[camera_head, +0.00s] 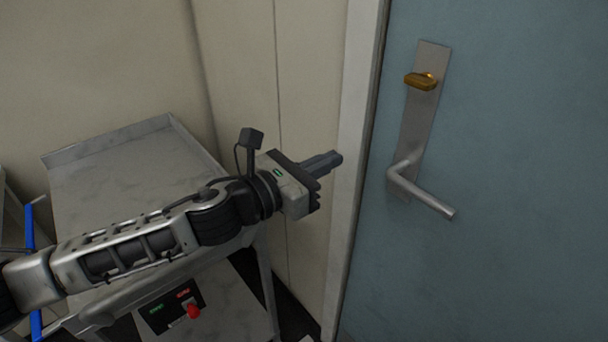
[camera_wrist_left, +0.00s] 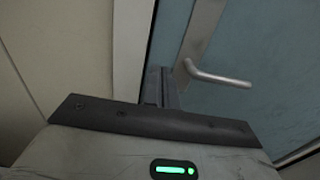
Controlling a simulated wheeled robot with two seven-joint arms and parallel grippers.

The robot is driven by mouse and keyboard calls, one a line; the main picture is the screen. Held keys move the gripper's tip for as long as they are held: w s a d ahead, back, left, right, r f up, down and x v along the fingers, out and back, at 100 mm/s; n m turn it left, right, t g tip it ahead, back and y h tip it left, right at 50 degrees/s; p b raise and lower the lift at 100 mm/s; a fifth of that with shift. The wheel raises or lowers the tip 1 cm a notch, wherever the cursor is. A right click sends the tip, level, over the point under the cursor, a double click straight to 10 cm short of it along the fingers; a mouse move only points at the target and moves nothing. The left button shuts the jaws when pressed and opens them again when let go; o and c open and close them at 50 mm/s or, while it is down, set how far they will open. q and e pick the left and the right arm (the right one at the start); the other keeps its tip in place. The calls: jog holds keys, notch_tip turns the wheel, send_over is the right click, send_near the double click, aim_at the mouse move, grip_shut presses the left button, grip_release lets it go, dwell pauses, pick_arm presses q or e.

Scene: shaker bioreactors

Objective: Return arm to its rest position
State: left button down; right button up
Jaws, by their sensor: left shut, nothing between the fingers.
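My left arm reaches in from the left in the head view, over a grey metal cart. My left gripper (camera_head: 331,160) is shut and empty, and it points right toward the door frame. Its fingers also show in the left wrist view (camera_wrist_left: 160,86). The gripper is apart from the lever handle (camera_head: 422,191) of the blue-grey door (camera_head: 520,170), to the left of it. The handle also shows in the left wrist view (camera_wrist_left: 215,77), beyond and to the right of the fingers. My right gripper is not in view.
The metal cart (camera_head: 120,155) with a raised rim stands below and behind my left arm. A control panel with a red button (camera_head: 193,311) is on its lower part. A brass latch (camera_head: 421,81) sits above the handle. A beige wall (camera_head: 310,90) and pale door frame (camera_head: 352,150) are close.

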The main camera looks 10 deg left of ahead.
pick_arm(q)
jog(key=shift+v, duration=2)
jog(key=s+a+f+n+g+y, duration=0.1)
jog(key=s+a+f+n+y, duration=0.35)
jog(key=n, duration=0.95)
jog(key=s+a+f+n+y, duration=0.25)
jog(key=f+n+y, duration=0.4)
jog(key=n, duration=0.75)
jog(key=s+a+f+n+g+y, duration=0.1)
jog(key=s+a+f+n+g, duration=0.3)
jog(key=s+f+n, duration=0.4)
jog(key=s+a+f+n+g, duration=0.3)
jog(key=s+n+g, duration=0.1)
jog(key=s+n, duration=0.4)
jog(key=w+d+f+m+t+h, duration=0.1)
jog(key=w+d+f+t+h, duration=0.1)
jog(key=w+d+f+t, duration=0.2)
jog(key=shift+w+d+f+m+t, duration=0.4)
jog(key=shift+d+f+t, duration=0.35)
jog(key=shift+f+t, duration=0.6)
jog(key=shift+f, duration=0.15)
